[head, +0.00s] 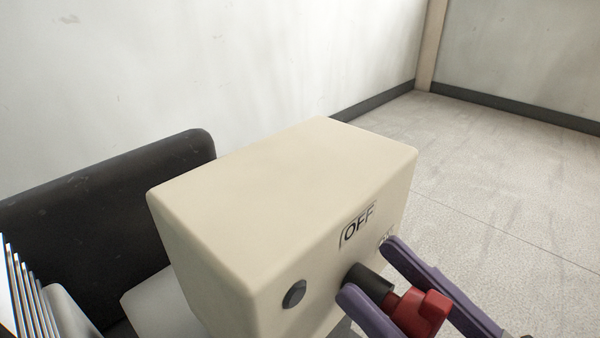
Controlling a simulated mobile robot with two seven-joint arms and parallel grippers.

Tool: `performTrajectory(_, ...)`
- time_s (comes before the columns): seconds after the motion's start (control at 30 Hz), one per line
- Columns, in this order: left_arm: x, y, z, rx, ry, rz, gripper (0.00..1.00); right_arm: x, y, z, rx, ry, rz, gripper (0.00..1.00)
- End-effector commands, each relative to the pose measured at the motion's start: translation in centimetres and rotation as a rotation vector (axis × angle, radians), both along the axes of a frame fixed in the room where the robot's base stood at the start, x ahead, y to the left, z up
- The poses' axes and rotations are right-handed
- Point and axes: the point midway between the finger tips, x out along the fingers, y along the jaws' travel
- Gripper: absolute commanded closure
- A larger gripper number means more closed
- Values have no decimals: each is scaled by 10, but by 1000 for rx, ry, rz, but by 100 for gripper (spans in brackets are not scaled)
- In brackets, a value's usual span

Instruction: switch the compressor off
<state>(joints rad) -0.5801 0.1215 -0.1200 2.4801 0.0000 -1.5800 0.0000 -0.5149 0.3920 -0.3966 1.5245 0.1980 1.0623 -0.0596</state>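The compressor's switch box (270,190) is a cream block in the middle of the head view. Its front face carries the label OFF (358,226) and a second label, mostly hidden behind a finger. A red switch handle (430,308) on a black collar (366,281) sticks out of that face, below the OFF label. My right gripper (370,270) has its two purple fingers apart, one on each side of the collar and handle, with a gap visible on the right side. The fingertips are close to the box face; contact is unclear. My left gripper is out of view.
A dark rounded tank (110,210) lies behind and left of the box. Metal fins (25,290) show at the left edge. A small dark round button or plug (294,294) sits on the box front. A white wall stands behind; the floor at right is clear.

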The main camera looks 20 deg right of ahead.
Motion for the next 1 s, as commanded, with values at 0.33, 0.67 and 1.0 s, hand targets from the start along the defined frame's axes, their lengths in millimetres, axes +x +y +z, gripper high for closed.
performTrajectory(0.33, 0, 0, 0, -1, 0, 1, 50, 0, 0, 0, 1, 1, -1, 23)
performTrajectory(0.67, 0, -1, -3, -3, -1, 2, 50, -25, -11, -13, -2, 6, 0, 23)
performTrajectory(1.0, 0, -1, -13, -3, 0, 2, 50, -77, -32, -37, 0, 4, -1, 23)
